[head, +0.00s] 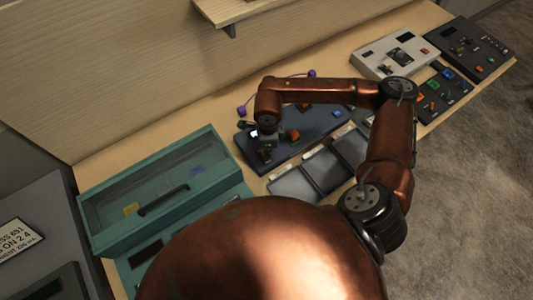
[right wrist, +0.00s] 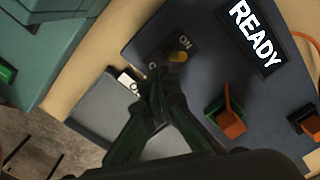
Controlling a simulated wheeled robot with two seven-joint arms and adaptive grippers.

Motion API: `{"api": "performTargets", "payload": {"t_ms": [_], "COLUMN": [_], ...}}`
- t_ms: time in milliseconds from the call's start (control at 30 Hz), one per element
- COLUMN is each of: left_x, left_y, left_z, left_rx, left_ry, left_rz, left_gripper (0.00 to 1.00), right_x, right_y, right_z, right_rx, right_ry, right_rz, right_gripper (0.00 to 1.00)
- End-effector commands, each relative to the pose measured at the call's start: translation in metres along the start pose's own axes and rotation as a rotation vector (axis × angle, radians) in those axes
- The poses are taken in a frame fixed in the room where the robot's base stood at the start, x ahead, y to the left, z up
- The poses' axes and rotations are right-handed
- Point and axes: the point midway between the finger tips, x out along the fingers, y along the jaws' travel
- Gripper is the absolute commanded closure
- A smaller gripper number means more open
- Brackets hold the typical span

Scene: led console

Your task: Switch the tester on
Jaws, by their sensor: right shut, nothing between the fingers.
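The tester is a dark blue-grey console (head: 320,125) on the bench in the head view, and its panel (right wrist: 195,95) fills much of the right wrist view. A small toggle with a yellow tip (right wrist: 178,57) stands on it beside an "ON" label (right wrist: 186,42). A second label is partly hidden by my fingers. A display (right wrist: 252,38) is lit and reads "READY". My right gripper (right wrist: 155,98) is shut and empty, its fingertips just below the toggle in the picture; I cannot tell whether they touch it. In the head view the right gripper (head: 265,150) is over the console's left end. My left gripper is out of view.
Grey trays (head: 293,185) lie in front of the console. A teal case with a clear lid (head: 160,190) stands left. Other devices (head: 395,54) stand at the far right. A shelf (head: 245,10) overhangs behind.

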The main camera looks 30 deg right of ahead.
Motion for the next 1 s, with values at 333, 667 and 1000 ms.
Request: {"api": "performTargets", "payload": {"t_ms": [333, 667, 1000], "left_x": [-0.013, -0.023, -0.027], "left_y": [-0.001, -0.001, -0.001], "left_z": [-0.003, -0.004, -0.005], "left_rx": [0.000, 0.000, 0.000], "left_ry": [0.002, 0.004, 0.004], "left_rz": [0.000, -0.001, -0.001], "left_gripper": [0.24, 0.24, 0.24], "right_x": [-0.028, -0.053, -0.065], "right_y": [0.002, 0.005, 0.006], "right_z": [-0.001, -0.003, -0.004], "right_rx": [0.000, -0.001, 0.000], "right_ry": [-0.001, 0.000, 0.000], "right_rz": [-0.002, -0.002, 0.000], "right_gripper": [1.00, 1.00, 1.00]}}
